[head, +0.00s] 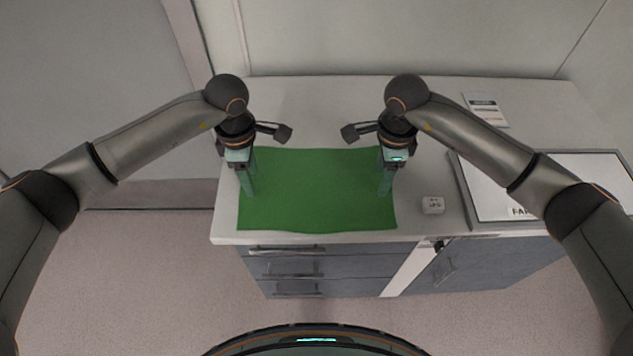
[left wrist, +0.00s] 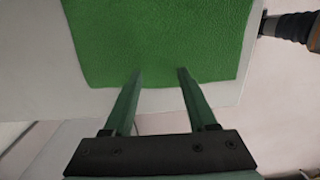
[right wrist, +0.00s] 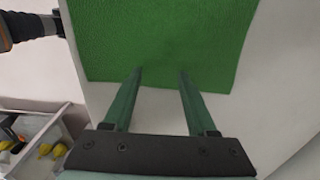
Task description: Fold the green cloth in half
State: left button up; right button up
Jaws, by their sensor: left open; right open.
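The green cloth (head: 316,190) lies flat and spread out on the white counter, its front edge close to the counter's front edge. My left gripper (head: 248,192) is open over the cloth's left edge. In the left wrist view, its empty fingers (left wrist: 160,74) point at the cloth (left wrist: 160,38) near one edge. My right gripper (head: 386,192) is open over the cloth's right edge. In the right wrist view, its empty fingers (right wrist: 160,74) point at the cloth (right wrist: 160,40) near one edge. I cannot tell whether the fingertips touch the cloth.
The counter (head: 320,95) is clear behind the cloth. An opening with yellow items (right wrist: 42,148) shows in the right wrist view.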

pick_arm(q)
jog(key=shift+f, duration=0.15)
pick_arm(e)
jog(key=shift+f, duration=0.15)
pick_arm(q)
jog(key=shift+f, duration=0.1)
pick_arm(e)
jog(key=shift+f, duration=0.1)
pick_arm(q)
jog(key=shift+c, duration=0.5)
pick_arm(e)
jog(key=shift+c, duration=0.5)
pick_arm(q)
jog(key=shift+c, duration=0.4)
pick_arm(e)
jog(key=shift+c, duration=0.4)
pick_arm(q)
jog(key=c, duration=0.7)
pick_arm(e)
jog(key=c, duration=0.7)
pick_arm(q)
grip_shut()
pick_arm(e)
grip_shut()
